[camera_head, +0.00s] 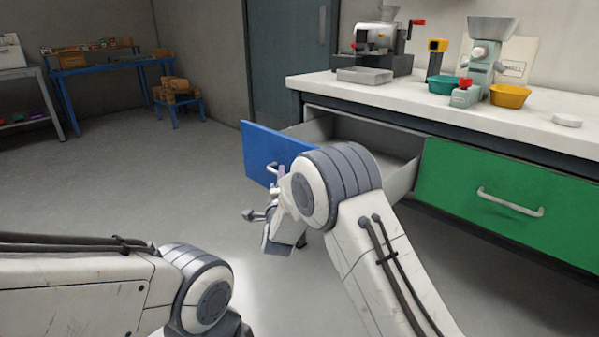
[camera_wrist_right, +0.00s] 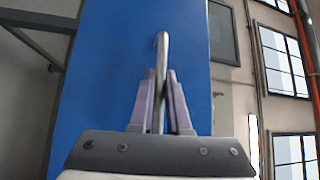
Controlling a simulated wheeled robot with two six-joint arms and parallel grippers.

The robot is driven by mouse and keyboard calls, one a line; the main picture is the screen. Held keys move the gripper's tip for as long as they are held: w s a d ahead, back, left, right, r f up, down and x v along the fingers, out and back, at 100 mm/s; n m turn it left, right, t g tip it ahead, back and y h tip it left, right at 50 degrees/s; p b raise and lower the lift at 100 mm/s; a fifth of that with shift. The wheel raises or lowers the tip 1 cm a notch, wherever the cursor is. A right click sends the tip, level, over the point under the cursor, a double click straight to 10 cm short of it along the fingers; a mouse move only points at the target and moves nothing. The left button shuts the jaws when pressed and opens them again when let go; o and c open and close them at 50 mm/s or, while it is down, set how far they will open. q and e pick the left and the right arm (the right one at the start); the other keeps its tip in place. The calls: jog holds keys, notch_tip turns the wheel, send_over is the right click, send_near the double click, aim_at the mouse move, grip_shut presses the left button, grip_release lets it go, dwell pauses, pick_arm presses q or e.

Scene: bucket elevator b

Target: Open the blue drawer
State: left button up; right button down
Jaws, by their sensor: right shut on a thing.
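The blue drawer (camera_head: 266,146) is pulled well out of the counter, and its grey empty-looking inside shows behind the blue front. Its metal handle (camera_head: 273,168) is partly hidden by my right arm in the head view. In the right wrist view the handle (camera_wrist_right: 162,52) stands between the two purple fingers, against the blue front (camera_wrist_right: 120,60). My right gripper (camera_wrist_right: 161,95) is shut on this handle. In the head view my right gripper (camera_head: 279,178) is at the drawer front, partly covered by the wrist. My left arm shows at lower left, but its gripper is out of view.
The closed green drawer (camera_head: 500,205) is to the right. On the white counter (camera_head: 430,97) stand a dark machine (camera_head: 382,45), a pale grinder (camera_head: 486,58), a teal bowl (camera_head: 441,85) and a yellow bowl (camera_head: 509,95). Open grey floor (camera_head: 130,170) lies left of the blue drawer.

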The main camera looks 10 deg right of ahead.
jog(key=shift+s+a+f, duration=0.1)
jog(key=shift+s+a, duration=0.9)
jog(key=shift+a, duration=0.2)
jog(key=c, duration=0.9)
grip_release()
jog(key=s, duration=0.3)
jog(key=s+f+p, duration=0.1)
jog(key=s, duration=0.3)
jog(key=s+a, duration=0.1)
jog(key=s, duration=0.2)
jog(key=shift+s+f+p, duration=0.15)
jog(key=shift+p, duration=0.15)
